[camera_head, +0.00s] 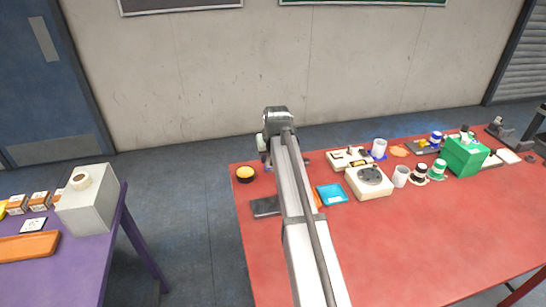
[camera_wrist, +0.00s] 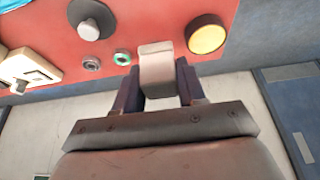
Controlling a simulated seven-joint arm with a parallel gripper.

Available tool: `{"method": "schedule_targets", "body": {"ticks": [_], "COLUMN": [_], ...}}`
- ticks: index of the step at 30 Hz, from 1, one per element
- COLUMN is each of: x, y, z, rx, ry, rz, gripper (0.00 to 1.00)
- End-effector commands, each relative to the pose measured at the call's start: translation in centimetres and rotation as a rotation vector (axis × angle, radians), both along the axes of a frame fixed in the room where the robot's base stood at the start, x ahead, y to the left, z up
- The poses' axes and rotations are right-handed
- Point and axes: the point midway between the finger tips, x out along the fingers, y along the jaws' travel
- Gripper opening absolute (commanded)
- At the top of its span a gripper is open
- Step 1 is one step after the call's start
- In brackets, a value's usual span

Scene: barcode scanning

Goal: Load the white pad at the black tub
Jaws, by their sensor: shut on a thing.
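My gripper (camera_wrist: 158,76) is shut on a white pad (camera_wrist: 157,62), a pale block between its two dark fingers in the wrist view. The pad is over or near the edge of the red table; its height is hard to judge. A round black tub with a yellow inside (camera_wrist: 207,38) is close to the right of the pad in the wrist view, apart from it in the picture. The same tub (camera_head: 245,174) sits at the far left corner of the red table in the head view. My arm hides the gripper and pad there.
The red table (camera_head: 400,230) holds a blue tray (camera_head: 332,194), a dark flat block (camera_head: 265,207), a cream device with a dark disc (camera_head: 369,181), several cups and a green box (camera_head: 464,155). A purple table (camera_head: 80,275) stands left across a gap. The red table's front is clear.

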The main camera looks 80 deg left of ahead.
Motion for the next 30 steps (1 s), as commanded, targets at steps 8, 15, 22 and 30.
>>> {"method": "schedule_targets", "body": {"ticks": [8,15,22,30], "x": [-5.5,-8.0,-8.1,-8.1], "y": [4.8,6.3,6.3,6.3], "z": [0.0,-0.2,-1.0,-3.1], "rx": [0.001,0.001,0.000,0.000], "ry": [0.000,-0.002,-0.002,-0.001], "rz": [0.003,0.000,-0.001,0.000], "gripper": [0.16,0.16,0.16,0.16]}}
